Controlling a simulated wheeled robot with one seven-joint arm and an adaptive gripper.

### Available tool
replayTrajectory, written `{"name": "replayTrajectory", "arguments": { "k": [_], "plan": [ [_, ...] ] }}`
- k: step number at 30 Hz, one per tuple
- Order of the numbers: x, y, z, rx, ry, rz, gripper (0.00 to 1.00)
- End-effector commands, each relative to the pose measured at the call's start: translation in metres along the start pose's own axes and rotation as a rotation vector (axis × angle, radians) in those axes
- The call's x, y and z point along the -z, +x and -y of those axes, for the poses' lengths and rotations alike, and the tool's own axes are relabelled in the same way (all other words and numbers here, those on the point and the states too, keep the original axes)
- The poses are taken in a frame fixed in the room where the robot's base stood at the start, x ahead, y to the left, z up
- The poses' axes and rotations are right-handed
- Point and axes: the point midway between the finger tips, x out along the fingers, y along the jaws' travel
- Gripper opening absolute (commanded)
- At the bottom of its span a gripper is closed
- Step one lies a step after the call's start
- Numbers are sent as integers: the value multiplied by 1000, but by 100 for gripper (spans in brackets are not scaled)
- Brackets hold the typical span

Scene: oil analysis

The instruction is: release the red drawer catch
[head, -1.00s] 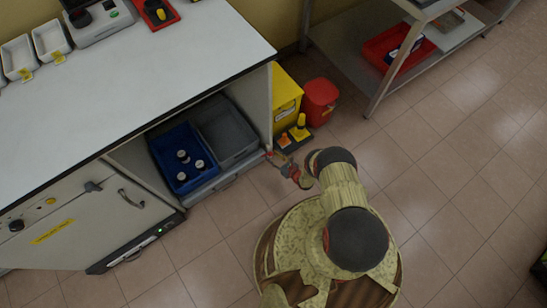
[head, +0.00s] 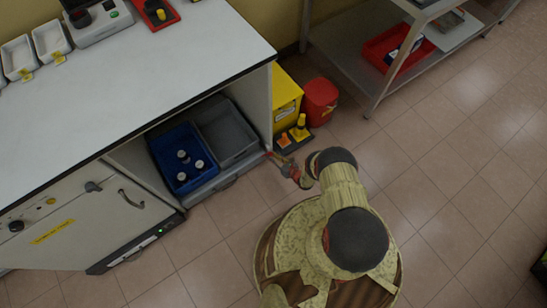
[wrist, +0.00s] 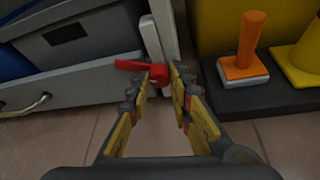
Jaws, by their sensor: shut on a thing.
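The red drawer catch (wrist: 131,66) sits at the front right corner of the grey drawer (wrist: 75,90), by the cabinet's upright edge. Its lever points left, roughly level, across the top of the drawer front. My gripper (wrist: 171,76) is shut on the catch, with its fingertips at the rounded right end. In the head view my gripper (head: 284,164) reaches this corner from the right. The drawer front (head: 215,186) is low in the open bay under the bench. The fingertips hide part of the catch.
A blue crate (head: 165,148) with several small bottles and a grey crate (head: 238,132) sit in the drawer. Right of the cabinet stand a yellow box (head: 285,100), a red bin (head: 319,100) and an orange-handled tool (wrist: 248,45). The floor in front is clear.

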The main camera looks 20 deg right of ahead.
Motion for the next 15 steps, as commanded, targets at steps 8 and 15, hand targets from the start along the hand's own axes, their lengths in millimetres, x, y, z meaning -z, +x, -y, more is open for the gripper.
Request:
{"name": "replayTrajectory", "arguments": {
  "k": [8,15],
  "plan": [
    [-1,0,1,-33,80,4,0],
    [-2,-1,1,-40,96,3,0]
  ]
}}
